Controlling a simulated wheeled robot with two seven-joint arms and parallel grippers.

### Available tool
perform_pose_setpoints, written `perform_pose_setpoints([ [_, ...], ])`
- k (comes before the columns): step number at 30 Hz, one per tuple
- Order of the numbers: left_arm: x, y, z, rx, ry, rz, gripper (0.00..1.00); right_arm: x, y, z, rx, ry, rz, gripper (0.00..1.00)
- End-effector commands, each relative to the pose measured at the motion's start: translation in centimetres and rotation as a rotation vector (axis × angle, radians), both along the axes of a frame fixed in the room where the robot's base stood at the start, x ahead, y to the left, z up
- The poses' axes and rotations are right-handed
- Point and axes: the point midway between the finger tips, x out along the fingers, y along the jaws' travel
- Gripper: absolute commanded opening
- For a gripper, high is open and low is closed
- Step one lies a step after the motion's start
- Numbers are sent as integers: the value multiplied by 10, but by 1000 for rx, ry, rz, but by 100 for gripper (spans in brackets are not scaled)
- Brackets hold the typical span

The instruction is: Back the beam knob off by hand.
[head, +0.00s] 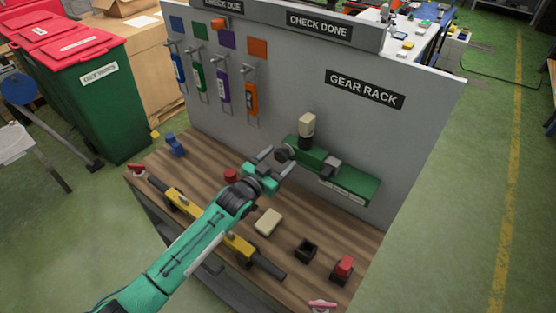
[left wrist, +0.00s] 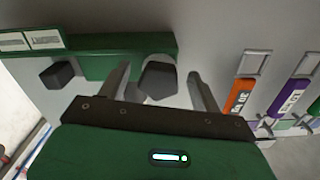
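A green beam (head: 357,186) is mounted on the grey panel under the GEAR RACK sign. A dark faceted knob (head: 283,155) is at its left end. In the left wrist view this knob (left wrist: 158,80) shows between the fingers, with a gap on each side. A second dark block-shaped knob (head: 330,166) sits farther right on the beam; it also shows in the left wrist view (left wrist: 57,75). My left gripper (head: 272,160) is open and empty, its fingers pointing at the left knob. Whether the fingertips reach past the knob's face is hard to tell. My right gripper is not in view.
A beige-topped fitting (head: 306,126) rises above the beam. Coloured tags hang on hooks at the left, including an orange one (head: 251,99). The wooden bench (head: 215,200) holds a yellow bar tool (head: 238,244), a beige block (head: 268,221), a red button (head: 231,175) and a black holder (head: 306,250).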

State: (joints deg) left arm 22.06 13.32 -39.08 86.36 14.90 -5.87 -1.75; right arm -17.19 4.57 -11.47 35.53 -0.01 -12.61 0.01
Motion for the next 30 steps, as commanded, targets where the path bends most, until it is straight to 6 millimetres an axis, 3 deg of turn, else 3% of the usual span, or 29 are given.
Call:
perform_pose_setpoints([
  [6, -2, 2, 0, -1, -1, 0, 65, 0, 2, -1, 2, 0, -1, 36],
  [11, -16, 12, -2, 1, -1, 1, 65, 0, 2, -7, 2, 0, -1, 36],
  [24, -86, 63, -3, 1, 1, 0, 65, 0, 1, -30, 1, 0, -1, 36],
  [30, -106, 78, -1, 1, -1, 0, 65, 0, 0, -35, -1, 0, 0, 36],
])
